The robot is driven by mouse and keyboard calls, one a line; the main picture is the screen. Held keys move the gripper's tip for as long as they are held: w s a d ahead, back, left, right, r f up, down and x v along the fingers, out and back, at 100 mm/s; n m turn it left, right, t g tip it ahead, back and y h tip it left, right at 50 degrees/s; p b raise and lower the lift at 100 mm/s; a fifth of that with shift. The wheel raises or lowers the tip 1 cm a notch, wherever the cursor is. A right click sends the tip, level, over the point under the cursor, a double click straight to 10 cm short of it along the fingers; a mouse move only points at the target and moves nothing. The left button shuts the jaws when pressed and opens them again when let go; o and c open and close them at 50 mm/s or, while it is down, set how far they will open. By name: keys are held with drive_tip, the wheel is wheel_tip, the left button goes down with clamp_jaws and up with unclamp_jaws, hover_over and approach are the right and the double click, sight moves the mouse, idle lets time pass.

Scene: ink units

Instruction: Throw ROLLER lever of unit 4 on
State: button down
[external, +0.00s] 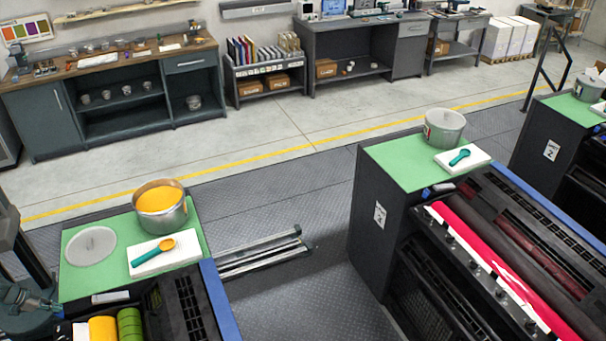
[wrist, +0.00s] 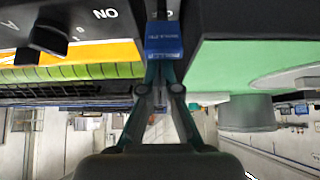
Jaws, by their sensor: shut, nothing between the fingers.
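My gripper (wrist: 158,76) is shut and empty in the wrist view. Its fingertips are right at the end of a blue block (wrist: 164,42) with small white lettering, on a dark stem; I cannot tell whether they touch. The lettering is too small to read surely, so I cannot confirm this is the ROLLER lever. A black knob (wrist: 46,38) sits to the left, near an upside-down "ON" marking. In the external view, my gripper (external: 50,308) is at the lower left, beside the near ink unit (external: 186,305). That unit's number does not show.
The near unit's green top (external: 75,280) holds an orange ink can (external: 160,222), a round lid (external: 91,246) and a white pad (external: 142,262) with a teal scoop. A second unit (external: 375,240) stands to the right. Metal rails (external: 258,255) lie on the floor between.

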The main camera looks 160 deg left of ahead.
drive_tip(key=shift+s+d+f+b, duration=0.15)
drive_tip(key=shift+d+f+b, duration=0.15)
drive_tip(key=shift+d, duration=0.25)
drive_tip(key=shift+d, duration=0.3)
drive_tip(key=p+v, duration=0.2)
drive_tip(key=v, duration=0.7)
drive_tip(key=shift+d+r, duration=0.25)
drive_tip(key=shift+r, duration=0.05)
